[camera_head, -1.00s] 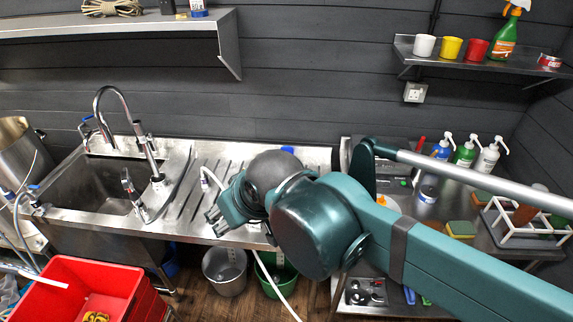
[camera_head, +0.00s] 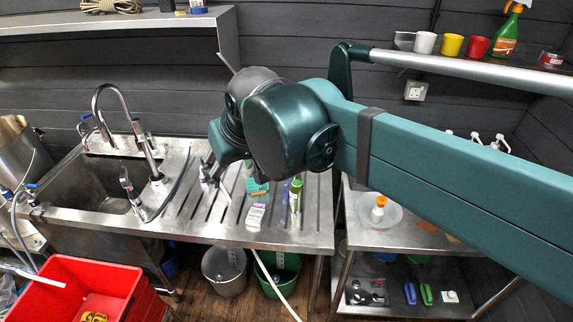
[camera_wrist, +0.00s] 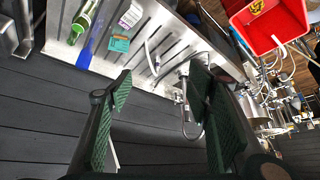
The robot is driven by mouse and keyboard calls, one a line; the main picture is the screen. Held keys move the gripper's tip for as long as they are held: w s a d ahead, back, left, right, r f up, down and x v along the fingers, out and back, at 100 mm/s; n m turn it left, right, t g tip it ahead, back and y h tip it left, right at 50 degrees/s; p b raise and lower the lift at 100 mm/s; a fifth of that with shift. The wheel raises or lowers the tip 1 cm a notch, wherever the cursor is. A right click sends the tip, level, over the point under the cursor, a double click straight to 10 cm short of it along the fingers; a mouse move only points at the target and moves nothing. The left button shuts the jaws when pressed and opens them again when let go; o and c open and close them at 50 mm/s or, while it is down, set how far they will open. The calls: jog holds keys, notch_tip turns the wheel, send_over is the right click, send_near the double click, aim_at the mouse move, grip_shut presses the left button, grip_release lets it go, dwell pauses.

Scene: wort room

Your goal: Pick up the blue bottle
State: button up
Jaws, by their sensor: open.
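A slim blue bottle (camera_wrist: 92,40) lies or leans on the ribbed steel drainboard in the wrist view, beside a green bottle (camera_wrist: 85,18). In the head view the blue bottle (camera_head: 285,191) shows only as a narrow strip left of the green bottle (camera_head: 296,198). My gripper (camera_wrist: 160,88) is open and empty in the wrist view, its two green-padded fingers well apart. The blue bottle is beyond its left finger, not between the fingers. In the head view my wrist hangs above the drainboard's left part, and the fingertips are hard to make out.
A teal box (camera_wrist: 119,43) and a pale box (camera_wrist: 131,15) lie near the bottles. The sink (camera_head: 95,185) and its tap stand left. A hose crosses the drainboard. A bowl (camera_head: 381,212) sits on the right counter. My arm hides most of the right-hand pump bottles.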

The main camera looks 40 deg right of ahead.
jog(key=w+d+r+m+h+b, duration=0.1)
jog(key=w+d+r+m+b, duration=0.15)
jog(key=w+d, duration=0.7)
jog(key=w+d+f+m+g+b, duration=0.1)
jog(key=w+d+f+m+b, duration=0.1)
jog(key=w+d, duration=0.6)
jog(key=w+d+f+m+g+h+b, duration=0.15)
jog(key=w+d, duration=0.25)
jog(key=d, duration=0.8)
jog(key=w+d+f+m+g+b, duration=0.1)
jog(key=w+d+f, duration=0.2)
jog(key=w+d, duration=0.5)
jog(key=f, duration=0.9)
jog(key=s+d+f, duration=0.1)
jog(key=f, duration=1.7)
jog(key=shift+s+d+f, duration=0.25)
jog(key=shift+s+f, duration=0.05)
jog(key=shift+s, duration=0.1)
jog(key=shift+x, duration=1.3)
jog(key=shift+f, duration=0.1)
jog(key=shift+b+x, duration=0.55)
jog(key=shift+x, duration=2)
jog(key=shift+d, duration=0.15)
